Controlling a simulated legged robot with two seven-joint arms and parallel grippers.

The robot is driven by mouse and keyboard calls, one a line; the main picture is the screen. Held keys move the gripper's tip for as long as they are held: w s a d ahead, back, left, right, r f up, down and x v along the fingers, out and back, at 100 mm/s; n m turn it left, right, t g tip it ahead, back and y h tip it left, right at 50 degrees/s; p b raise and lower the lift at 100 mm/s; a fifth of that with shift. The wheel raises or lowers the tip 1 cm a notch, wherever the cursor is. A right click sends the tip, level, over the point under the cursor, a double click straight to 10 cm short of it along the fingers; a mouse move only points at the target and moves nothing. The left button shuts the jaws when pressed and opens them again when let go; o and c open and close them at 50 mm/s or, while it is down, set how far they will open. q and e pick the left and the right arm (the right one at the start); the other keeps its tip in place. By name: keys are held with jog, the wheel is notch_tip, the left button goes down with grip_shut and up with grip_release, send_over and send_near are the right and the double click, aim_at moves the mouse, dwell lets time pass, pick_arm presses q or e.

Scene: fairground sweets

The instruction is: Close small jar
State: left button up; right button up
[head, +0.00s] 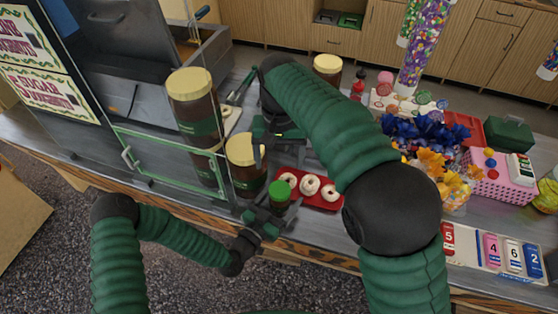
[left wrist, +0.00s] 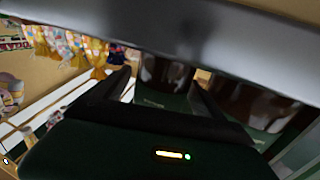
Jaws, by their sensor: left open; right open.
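What looks like the small jar, a small thing with a round green top (head: 280,190), stands at the counter's front edge. My left gripper (head: 270,208) is open close in front of it; I cannot tell whether it touches. In the left wrist view its fingers (left wrist: 155,100) are spread, with a brown jar with a green band (left wrist: 165,75) seen between them. My right gripper (head: 275,140) is open, partly hidden by my right arm. One finger overlaps a brown jar with a cream lid (head: 240,150).
A taller brown jar (head: 194,100) stands behind the green-framed glass at left, another cream-lidded jar (head: 327,66) at the back. A red tray (head: 325,199) of doughnuts lies to the right. Sweets and a pink basket (head: 498,182) crowd the right side.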

pick_arm(q)
jog(key=b+v, duration=0.1)
jog(key=v, duration=1.4)
jog(key=shift+b, duration=0.4)
jog(key=shift+a, duration=0.15)
